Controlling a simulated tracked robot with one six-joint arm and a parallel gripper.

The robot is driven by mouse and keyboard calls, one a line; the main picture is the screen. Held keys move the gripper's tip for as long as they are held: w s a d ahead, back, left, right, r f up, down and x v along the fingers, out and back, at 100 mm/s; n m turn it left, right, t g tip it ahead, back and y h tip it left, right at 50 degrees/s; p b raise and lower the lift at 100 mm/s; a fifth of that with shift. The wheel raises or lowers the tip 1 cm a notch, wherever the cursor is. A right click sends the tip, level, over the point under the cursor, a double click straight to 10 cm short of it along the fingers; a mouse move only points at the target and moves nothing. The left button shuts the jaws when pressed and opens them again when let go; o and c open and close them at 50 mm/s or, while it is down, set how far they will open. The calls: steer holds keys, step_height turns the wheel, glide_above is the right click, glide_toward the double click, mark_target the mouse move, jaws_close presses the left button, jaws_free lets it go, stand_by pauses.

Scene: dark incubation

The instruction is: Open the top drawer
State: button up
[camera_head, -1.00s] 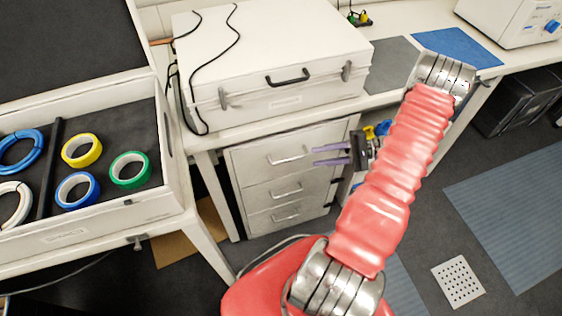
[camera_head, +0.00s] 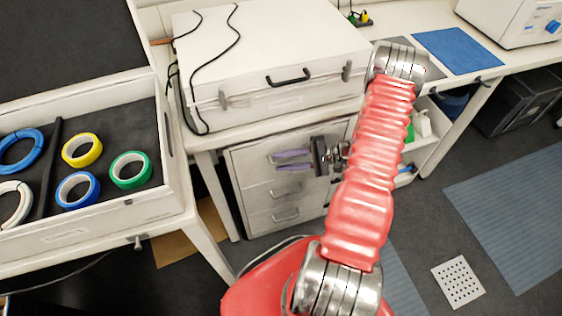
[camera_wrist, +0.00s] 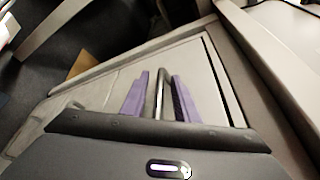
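The grey drawer cabinet stands under the bench with three drawers, all of them shut. The top drawer (camera_head: 247,165) carries a metal bar handle (camera_wrist: 159,92); in the head view that handle is mostly hidden by my gripper's fingers. My gripper (camera_head: 290,161) has purple fingers and is in front of the top drawer. In the wrist view my gripper (camera_wrist: 160,97) is open, with the handle between its fingers, nearer the right finger. I cannot tell whether either finger touches the handle.
A white case (camera_head: 270,60) with a black handle and cables sits on the bench above the cabinet. At left, an open case (camera_head: 100,215) holds several tape rolls and rings. A white shelf unit (camera_head: 425,150) with bottles stands right of the cabinet.

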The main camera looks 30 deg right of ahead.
steer(key=shift+w+a+f, duration=0.1)
steer(key=shift+w+a, duration=0.1)
steer(key=shift+a, duration=0.15)
steer(key=c, duration=0.6)
steer(key=shift+f, duration=0.1)
jaws_close()
